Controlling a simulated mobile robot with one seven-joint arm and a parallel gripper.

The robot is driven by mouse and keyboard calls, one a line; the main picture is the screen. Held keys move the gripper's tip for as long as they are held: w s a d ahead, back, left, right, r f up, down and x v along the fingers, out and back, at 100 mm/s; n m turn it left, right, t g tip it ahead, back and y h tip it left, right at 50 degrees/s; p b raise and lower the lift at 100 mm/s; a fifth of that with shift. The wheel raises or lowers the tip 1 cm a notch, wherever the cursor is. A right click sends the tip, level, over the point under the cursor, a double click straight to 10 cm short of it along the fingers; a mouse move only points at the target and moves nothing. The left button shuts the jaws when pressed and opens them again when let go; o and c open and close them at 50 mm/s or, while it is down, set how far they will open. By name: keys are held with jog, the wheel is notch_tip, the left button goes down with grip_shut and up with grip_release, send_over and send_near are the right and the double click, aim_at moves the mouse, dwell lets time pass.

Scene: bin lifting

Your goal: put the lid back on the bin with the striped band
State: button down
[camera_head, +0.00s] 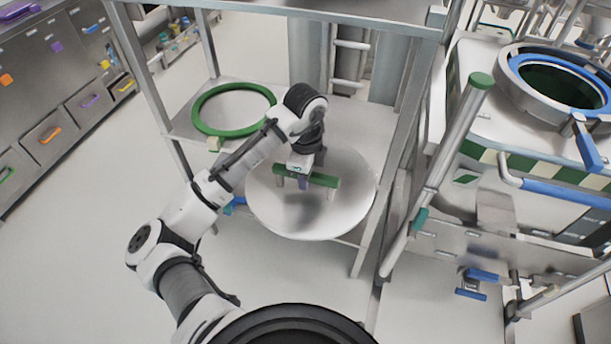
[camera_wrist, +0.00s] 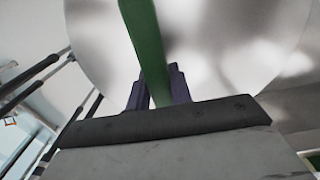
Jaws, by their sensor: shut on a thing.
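The lid (camera_head: 340,212) is a large round pale metal disc with a green bar handle (camera_head: 326,181). It is at the front of a metal rack, and I cannot tell whether it rests there or hangs clear. My gripper (camera_head: 304,184) is shut on the green handle from above. In the wrist view, the two dark fingers of my gripper (camera_wrist: 159,90) sit on either side of the handle (camera_wrist: 145,40), with the lid (camera_wrist: 215,45) behind. The bin with the striped band (camera_head: 520,163) is at the right, with a green and cream band and an uncovered round opening with a blue ring (camera_head: 590,85).
A green-rimmed round piece (camera_head: 200,122) lies on the rack's left side. Rack posts (camera_head: 378,215) and a slanted tube with green ends (camera_head: 445,140) stand between the lid and the bin. Blue handles (camera_head: 560,190) jut from the bin's front. The floor at front left is clear.

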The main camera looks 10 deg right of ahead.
jog(key=shift+r, duration=4.05)
